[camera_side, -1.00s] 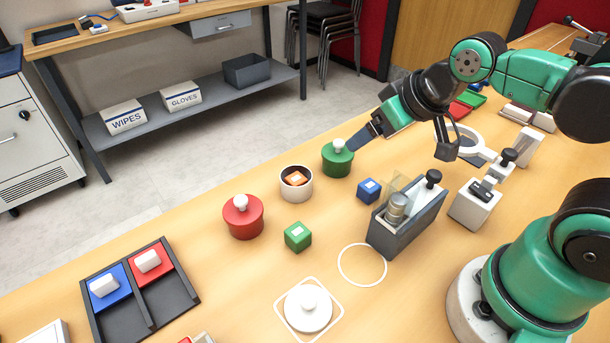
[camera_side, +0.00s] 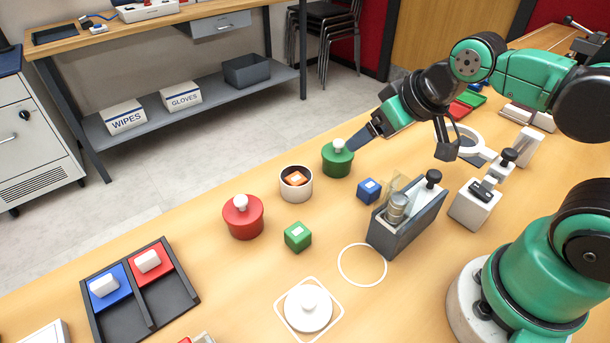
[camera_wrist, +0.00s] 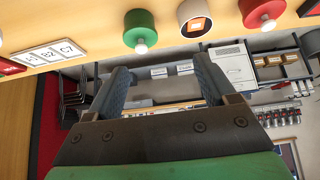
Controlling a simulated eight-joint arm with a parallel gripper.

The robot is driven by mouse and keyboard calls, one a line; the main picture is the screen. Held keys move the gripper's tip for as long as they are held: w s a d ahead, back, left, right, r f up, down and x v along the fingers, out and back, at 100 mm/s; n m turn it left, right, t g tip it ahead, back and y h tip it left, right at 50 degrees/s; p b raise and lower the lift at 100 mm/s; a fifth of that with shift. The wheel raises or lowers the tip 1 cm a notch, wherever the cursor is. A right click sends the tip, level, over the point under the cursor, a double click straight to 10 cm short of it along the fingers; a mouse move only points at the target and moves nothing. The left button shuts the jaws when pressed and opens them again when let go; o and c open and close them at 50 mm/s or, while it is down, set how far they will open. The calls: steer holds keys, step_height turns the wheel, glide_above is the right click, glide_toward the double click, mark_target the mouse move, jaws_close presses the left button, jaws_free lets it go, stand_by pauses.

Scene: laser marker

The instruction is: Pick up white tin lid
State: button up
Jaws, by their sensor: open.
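The white tin lid (camera_side: 308,307) has a round knob and lies inside a white square outline on the table, front centre in the side view. The open white tin (camera_side: 296,184) stands farther back with an orange block (camera_side: 297,178) inside; it also shows in the wrist view (camera_wrist: 194,14). My gripper (camera_side: 356,142) is open and empty, beside the green lidded tin (camera_side: 337,160), far from the white lid. In the wrist view my gripper (camera_wrist: 160,78) has its fingers apart with nothing between them. The white lid is not in the wrist view.
A red lidded tin (camera_side: 243,217), a green cube (camera_side: 298,237) and a blue cube (camera_side: 369,190) stand on the table. A dark grey holder (camera_side: 401,232) with upright items is right of the lid. A black divided tray (camera_side: 144,303) lies at left. A thin white ring (camera_side: 343,262) lies near the lid.

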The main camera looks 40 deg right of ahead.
steer(key=shift+o, duration=0.2)
steer(key=o, duration=0.3)
steer(key=m+g, duration=0.3)
steer(key=g, duration=0.4)
glide_above(307, 296)
steer(key=f, duration=0.7)
steer(key=shift+w+d+f, duration=0.15)
steer(key=shift+w+f, duration=0.05)
steer(key=shift+f, duration=0.15)
steer(key=shift+s+a+f, duration=0.2)
steer(key=shift+f, duration=2.75)
